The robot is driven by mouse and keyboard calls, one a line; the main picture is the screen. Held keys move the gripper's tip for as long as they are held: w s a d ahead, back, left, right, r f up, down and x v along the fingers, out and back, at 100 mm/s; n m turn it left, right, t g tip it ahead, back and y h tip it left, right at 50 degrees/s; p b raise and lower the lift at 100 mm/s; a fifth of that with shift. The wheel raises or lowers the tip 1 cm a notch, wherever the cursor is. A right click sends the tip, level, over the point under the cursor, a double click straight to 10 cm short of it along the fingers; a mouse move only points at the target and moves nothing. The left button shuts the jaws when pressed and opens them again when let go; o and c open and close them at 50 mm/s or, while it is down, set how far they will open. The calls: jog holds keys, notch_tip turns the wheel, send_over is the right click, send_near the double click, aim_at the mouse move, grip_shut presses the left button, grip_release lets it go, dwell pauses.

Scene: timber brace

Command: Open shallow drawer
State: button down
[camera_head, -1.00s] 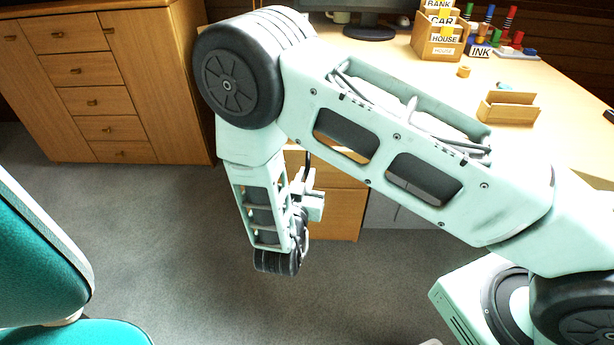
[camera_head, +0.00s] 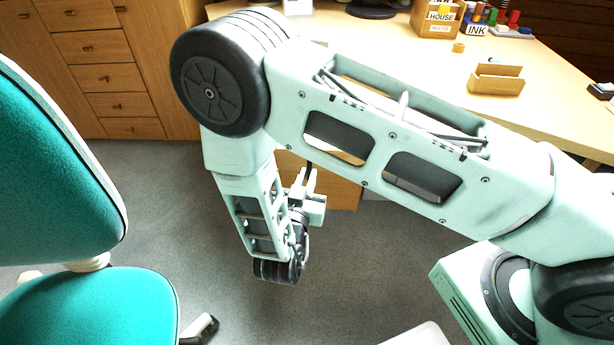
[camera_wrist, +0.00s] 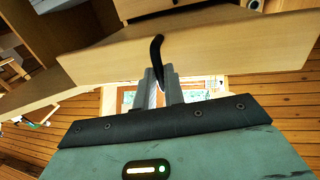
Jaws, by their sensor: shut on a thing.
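The drawer has a light wooden front (camera_wrist: 235,45) and a dark curved handle (camera_wrist: 157,48) in the wrist view. My gripper (camera_wrist: 158,82) is shut on this handle, its grey fingers meeting at the handle's lower part. In the head view my gripper (camera_head: 308,178) is low in front of the wooden drawer unit (camera_head: 340,185) under the desk. My arm hides most of that unit there. The wrist view shows another wooden front behind the held one, but I cannot tell exactly how far the drawer is out.
A teal chair (camera_head: 110,310) stands close on the left, its foot on the grey carpet. The desk (camera_head: 560,110) carries a card box (camera_head: 437,20), stamps and a wooden holder (camera_head: 496,80). A wooden cabinet (camera_head: 105,75) stands at the back left. Carpet below my gripper is clear.

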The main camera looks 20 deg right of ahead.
jog(key=shift+f, duration=0.1)
jog(key=c, duration=1.5)
grip_release()
jog(key=shift+s+a, duration=0.1)
jog(key=p+v, duration=0.1)
jog(key=v, duration=1.6)
jog(key=shift+s, duration=0.15)
